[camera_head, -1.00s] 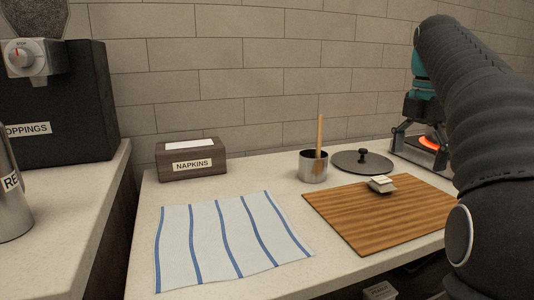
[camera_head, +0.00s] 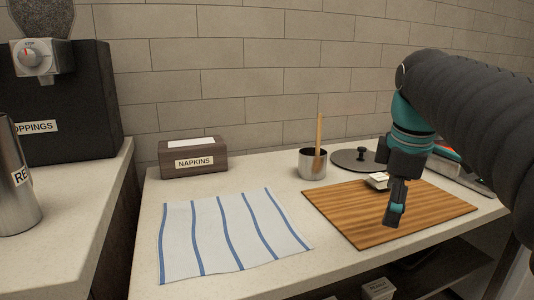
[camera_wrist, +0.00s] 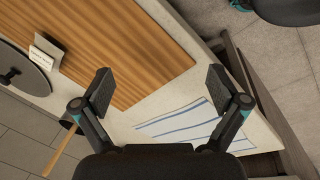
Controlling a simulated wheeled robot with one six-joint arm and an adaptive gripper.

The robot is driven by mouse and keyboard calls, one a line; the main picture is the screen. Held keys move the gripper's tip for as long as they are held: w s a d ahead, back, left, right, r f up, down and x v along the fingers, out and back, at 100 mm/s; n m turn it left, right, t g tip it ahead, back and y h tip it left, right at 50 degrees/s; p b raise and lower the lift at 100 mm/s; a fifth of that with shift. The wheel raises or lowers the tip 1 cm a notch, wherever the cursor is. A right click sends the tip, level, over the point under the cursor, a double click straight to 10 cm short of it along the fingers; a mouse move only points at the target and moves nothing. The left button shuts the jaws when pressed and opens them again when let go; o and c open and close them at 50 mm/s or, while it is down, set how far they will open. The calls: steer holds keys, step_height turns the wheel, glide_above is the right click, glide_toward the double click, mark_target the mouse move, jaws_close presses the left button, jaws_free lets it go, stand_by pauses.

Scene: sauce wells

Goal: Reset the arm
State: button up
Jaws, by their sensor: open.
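My gripper (camera_head: 396,204) hangs over the right part of the wooden cutting board (camera_head: 345,215) in the head view. In the wrist view my gripper (camera_wrist: 160,92) shows two fingers spread wide apart with nothing between them. The board (camera_wrist: 150,40) and the counter edge lie below it. My arm comes in from the right side of the head view and hides part of the counter's right end.
A metal pot (camera_head: 312,164) with a wooden handle and a dark lid (camera_head: 352,160) stand behind. A striped cloth (camera_head: 230,235) lies left, near a napkin box (camera_head: 193,158).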

steer(key=s+a+f+m+t, duration=0.1)
steer(key=s+a+f+m, duration=0.2)
steer(key=s+f+m, duration=0.3)
steer(key=s+a+f+m+t, duration=0.2)
steer(key=s+f+m, duration=0.4)
steer(key=f, duration=0.5)
steer(key=shift+s+a, duration=0.65)
steer(key=shift+a, duration=0.25)
